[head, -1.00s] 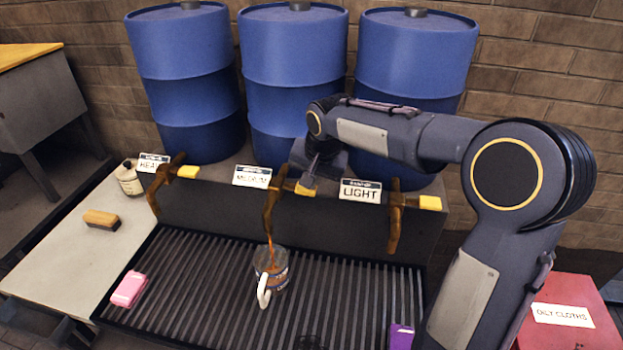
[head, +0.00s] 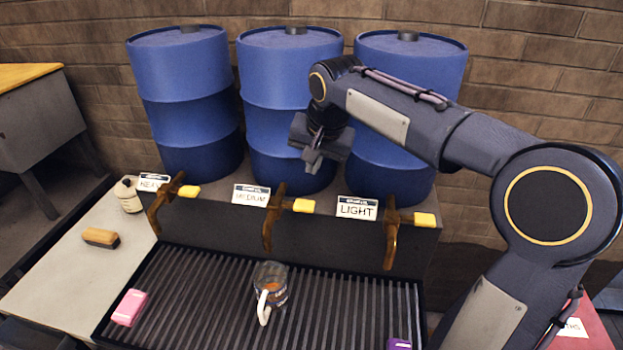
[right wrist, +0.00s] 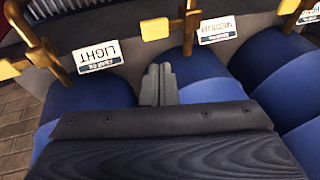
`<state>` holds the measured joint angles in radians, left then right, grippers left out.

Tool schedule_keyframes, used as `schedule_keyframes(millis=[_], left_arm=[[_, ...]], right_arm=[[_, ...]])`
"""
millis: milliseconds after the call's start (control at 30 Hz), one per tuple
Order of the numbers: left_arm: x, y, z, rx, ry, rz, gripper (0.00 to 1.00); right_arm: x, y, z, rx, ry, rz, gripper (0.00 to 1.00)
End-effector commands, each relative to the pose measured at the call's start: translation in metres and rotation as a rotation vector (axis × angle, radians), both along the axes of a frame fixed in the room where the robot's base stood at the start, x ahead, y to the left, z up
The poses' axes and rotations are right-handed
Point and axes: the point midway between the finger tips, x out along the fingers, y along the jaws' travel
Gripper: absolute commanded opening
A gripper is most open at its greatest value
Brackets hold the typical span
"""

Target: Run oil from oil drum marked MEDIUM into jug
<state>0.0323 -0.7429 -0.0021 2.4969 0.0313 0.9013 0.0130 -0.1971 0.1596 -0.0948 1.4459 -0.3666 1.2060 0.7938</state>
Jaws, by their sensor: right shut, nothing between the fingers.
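The MEDIUM drum (head: 285,80) is the middle blue one, with its sign (head: 251,195) on the ledge in front. Its brown tap (head: 268,222) has a yellow handle (head: 304,206) that points right, like the other two taps' handles. No oil stream shows below the spout. The clear jug (head: 271,283) with a white handle stands on the grate under this tap, with brown oil in it. My right gripper (head: 313,164) is shut and empty, above and behind the yellow handle and apart from it. Its closed fingers show in the right wrist view (right wrist: 158,85). My left gripper is out of view.
The HEAVY (head: 182,100) and LIGHT (head: 405,110) drums stand either side, each with a tap. A pink block (head: 130,307) and a purple block (head: 398,344) lie on the grate (head: 200,300). A brush (head: 101,237) and a bottle (head: 129,195) sit on the left bench.

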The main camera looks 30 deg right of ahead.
Motion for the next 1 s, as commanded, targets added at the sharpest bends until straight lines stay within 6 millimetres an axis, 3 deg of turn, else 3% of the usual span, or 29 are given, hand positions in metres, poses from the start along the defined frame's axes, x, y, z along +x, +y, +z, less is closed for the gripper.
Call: schedule_keyframes(millis=[200, 767, 867, 1000], left_arm=[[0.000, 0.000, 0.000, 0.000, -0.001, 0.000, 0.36], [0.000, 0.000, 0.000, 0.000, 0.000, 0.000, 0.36], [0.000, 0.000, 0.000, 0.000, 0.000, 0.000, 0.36], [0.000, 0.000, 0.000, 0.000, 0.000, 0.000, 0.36]], right_arm=[[-0.005, 0.002, 0.018, -0.001, -0.001, 0.000, 0.00], [-0.007, 0.002, 0.019, 0.001, 0.000, 0.002, 0.00], [-0.022, 0.000, 0.016, 0.013, -0.006, 0.034, 0.00], [-0.079, 0.000, 0.001, 0.049, -0.031, 0.153, 0.00]])
